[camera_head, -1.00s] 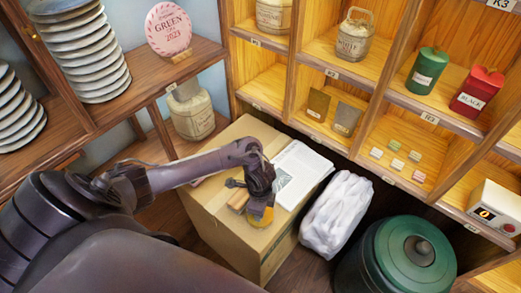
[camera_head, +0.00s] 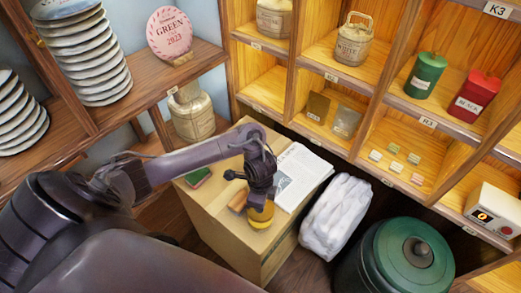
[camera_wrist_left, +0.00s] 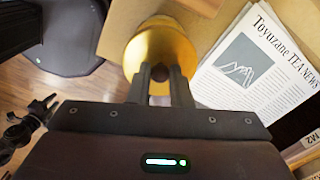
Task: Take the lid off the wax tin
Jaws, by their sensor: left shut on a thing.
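The yellow wax tin (camera_head: 260,219) stands on the cardboard box, near its front edge. My left gripper (camera_head: 260,194) points down over it. In the left wrist view the gripper (camera_wrist_left: 163,78) is shut on the small dark knob (camera_wrist_left: 171,73) of the gold lid (camera_wrist_left: 160,45). The gripper and lid hide much of the tin. I cannot tell whether the lid is clear of the tin.
A white wrapped bundle (camera_head: 336,217) and green bin (camera_head: 410,258) stand to the right. Shelves rise behind.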

